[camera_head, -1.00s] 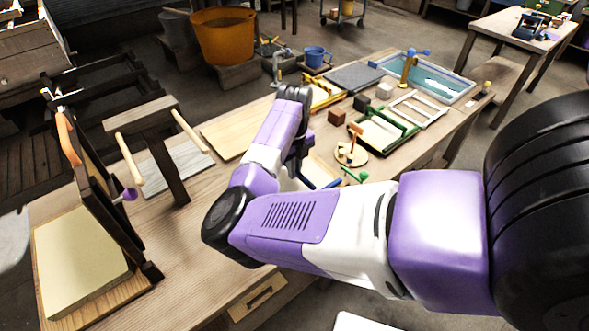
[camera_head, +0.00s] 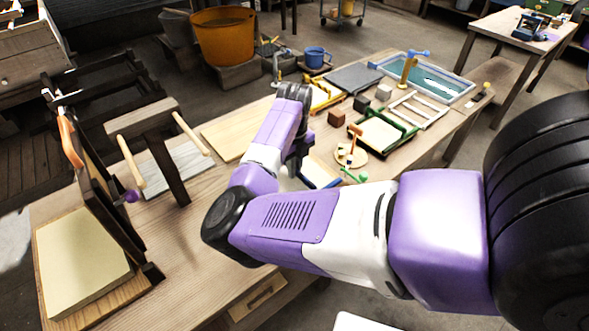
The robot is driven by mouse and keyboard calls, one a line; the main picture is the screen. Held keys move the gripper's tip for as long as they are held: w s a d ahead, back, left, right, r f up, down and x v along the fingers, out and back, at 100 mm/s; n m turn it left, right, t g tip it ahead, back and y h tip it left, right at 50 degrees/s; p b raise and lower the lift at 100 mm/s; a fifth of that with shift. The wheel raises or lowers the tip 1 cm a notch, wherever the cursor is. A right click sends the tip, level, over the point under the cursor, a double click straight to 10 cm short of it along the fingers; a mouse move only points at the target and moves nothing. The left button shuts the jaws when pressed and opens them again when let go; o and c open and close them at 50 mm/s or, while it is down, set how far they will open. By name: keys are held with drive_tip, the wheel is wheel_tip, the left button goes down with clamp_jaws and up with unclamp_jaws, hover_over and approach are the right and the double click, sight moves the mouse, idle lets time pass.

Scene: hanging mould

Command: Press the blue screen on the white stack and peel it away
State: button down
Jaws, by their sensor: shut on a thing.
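The blue screen (camera_head: 334,185) shows only as a blue edge around a pale surface, just right of my forearm in the middle of the table. My arm hides the rest of it. My gripper (camera_head: 299,167) is dark, points down and is mostly covered by my own wrist. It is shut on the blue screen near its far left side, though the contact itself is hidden. I cannot tell whether the pale surface is the screen's mesh or the white stack under it. I cannot tell if screen and stack touch.
A water tray (camera_head: 440,84) is at the far right. A cream stack (camera_head: 80,262) and a tilted dark frame (camera_head: 108,212) stand at left.

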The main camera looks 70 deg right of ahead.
drive_tip(key=shift+r+p, duration=0.55)
drive_tip(key=shift+r, duration=0.35)
drive_tip(key=shift+r+p, duration=2.6)
drive_tip(key=shift+r, duration=0.85)
drive_tip(key=shift+f, duration=0.1)
